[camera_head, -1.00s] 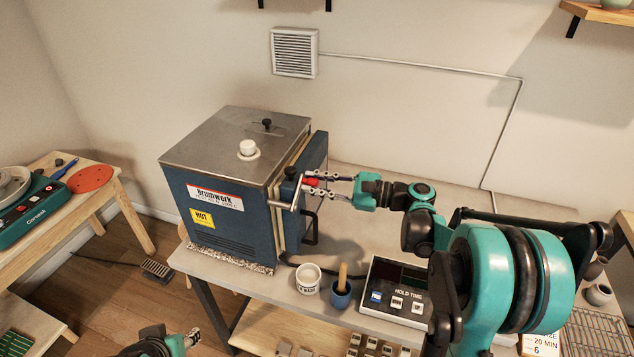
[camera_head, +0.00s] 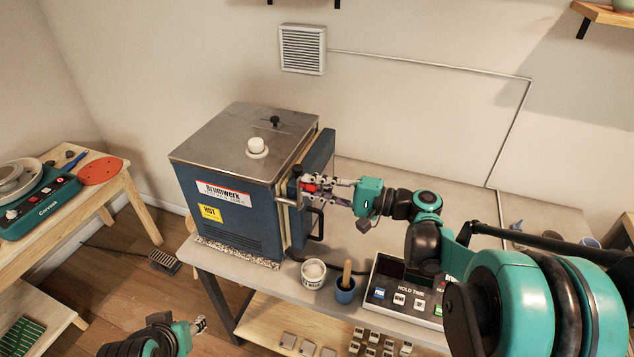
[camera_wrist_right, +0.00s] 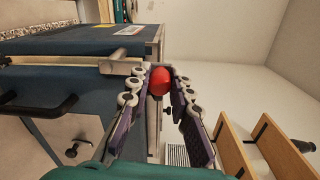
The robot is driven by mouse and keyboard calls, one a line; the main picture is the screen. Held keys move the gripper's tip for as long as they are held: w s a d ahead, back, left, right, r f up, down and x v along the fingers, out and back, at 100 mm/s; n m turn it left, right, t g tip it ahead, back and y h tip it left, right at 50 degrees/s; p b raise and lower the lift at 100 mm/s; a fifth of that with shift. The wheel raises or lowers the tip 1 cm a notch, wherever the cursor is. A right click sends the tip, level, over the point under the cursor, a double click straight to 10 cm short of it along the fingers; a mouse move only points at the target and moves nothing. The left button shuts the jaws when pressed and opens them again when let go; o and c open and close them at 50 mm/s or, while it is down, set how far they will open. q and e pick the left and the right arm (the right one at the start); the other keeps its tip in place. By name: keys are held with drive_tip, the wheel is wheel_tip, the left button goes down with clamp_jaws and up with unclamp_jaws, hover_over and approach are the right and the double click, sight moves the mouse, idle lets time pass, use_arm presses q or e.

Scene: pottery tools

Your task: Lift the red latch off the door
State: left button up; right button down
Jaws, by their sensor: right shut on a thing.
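The red latch (camera_head: 311,187) shows as a small red knob at the door edge of the blue kiln (camera_head: 229,205). In the right wrist view the red latch (camera_wrist_right: 161,81) is a round red end between the fingertips. My right gripper (camera_head: 318,186) is shut on it, its fingers on either side. The kiln door (camera_head: 322,170) stands at the kiln's right side, with a dark handle (camera_head: 318,222) below the latch. Whether the latch still touches its seat is hidden by the fingers. My left gripper (camera_head: 199,326) is low at the bottom of the head view, away from the kiln; its jaws are too small to judge.
A white cup (camera_head: 313,274), a blue pot with a wooden handle (camera_head: 345,287) and a control box (camera_head: 405,289) stand on the table in front of the door. A pottery wheel (camera_head: 40,203) is on the left bench. The table behind my right arm is mostly clear.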

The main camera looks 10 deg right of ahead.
drive_tip(key=shift+s+a+f+n, duration=0.1)
drive_tip(key=shift+s+a+n, duration=0.25)
drive_tip(key=shift+n, duration=0.35)
drive_tip(key=shift+s, duration=0.1)
drive_tip(key=c, duration=1.4)
unclamp_jaws()
drive_tip(key=shift+o, duration=0.2)
drive_tip(key=shift+d, duration=0.15)
drive_tip(key=v, duration=1.2)
